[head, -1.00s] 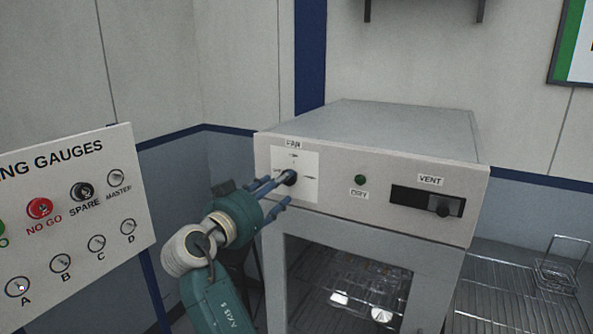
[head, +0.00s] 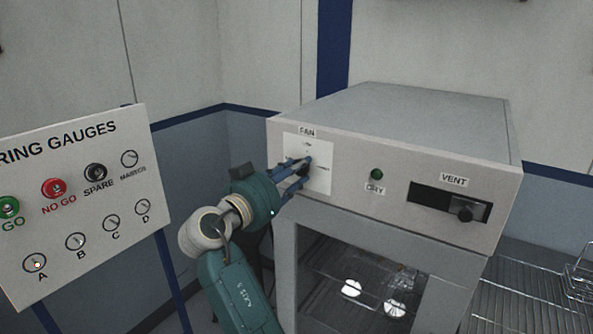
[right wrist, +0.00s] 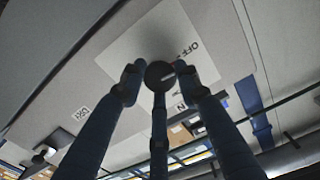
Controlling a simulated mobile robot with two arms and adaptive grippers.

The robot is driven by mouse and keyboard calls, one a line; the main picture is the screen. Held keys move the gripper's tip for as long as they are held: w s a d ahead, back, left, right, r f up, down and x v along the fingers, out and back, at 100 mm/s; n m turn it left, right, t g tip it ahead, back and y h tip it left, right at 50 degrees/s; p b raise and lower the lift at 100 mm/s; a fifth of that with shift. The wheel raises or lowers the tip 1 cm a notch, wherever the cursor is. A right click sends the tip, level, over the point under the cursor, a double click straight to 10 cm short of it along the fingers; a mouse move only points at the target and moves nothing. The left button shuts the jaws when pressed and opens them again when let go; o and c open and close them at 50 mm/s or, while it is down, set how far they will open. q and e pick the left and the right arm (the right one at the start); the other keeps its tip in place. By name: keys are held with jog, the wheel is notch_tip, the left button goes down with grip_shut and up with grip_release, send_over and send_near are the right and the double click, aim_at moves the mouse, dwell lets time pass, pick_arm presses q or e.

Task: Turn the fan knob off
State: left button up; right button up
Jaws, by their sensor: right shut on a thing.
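The fan knob (head: 307,165) is a small dark round knob on a white plate (head: 322,183), under the FAN label on the grey oven's front panel. My right gripper (head: 300,168) is shut on it, and its fingers hide part of it in the head view. In the right wrist view the knob (right wrist: 159,74) shows between the blue fingertips of the right gripper (right wrist: 158,78). The other print is partly hidden by a finger. My left gripper is not seen.
A green DRY lamp (head: 376,174) and a VENT slider (head: 465,213) lie right of the knob. A gauge board (head: 100,215) with several buttons and dials stands left of my right arm. A wire rack (head: 520,290) is at the lower right.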

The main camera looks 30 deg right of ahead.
jog(key=shift+f+n+b, duration=0.2)
jog(key=shift+n+b, duration=0.3)
jog(key=shift+b, duration=0.85)
jog(key=shift+r+n, duration=0.3)
jog(key=o, duration=1)
jog(key=shift+d, duration=0.1)
jog(key=shift+o, duration=0.6)
jog(key=shift+d+f, duration=0.1)
jog(key=shift+d, duration=0.05)
notch_tip(320, 180, up, 10)
jog(key=shift+w+f, duration=0.1)
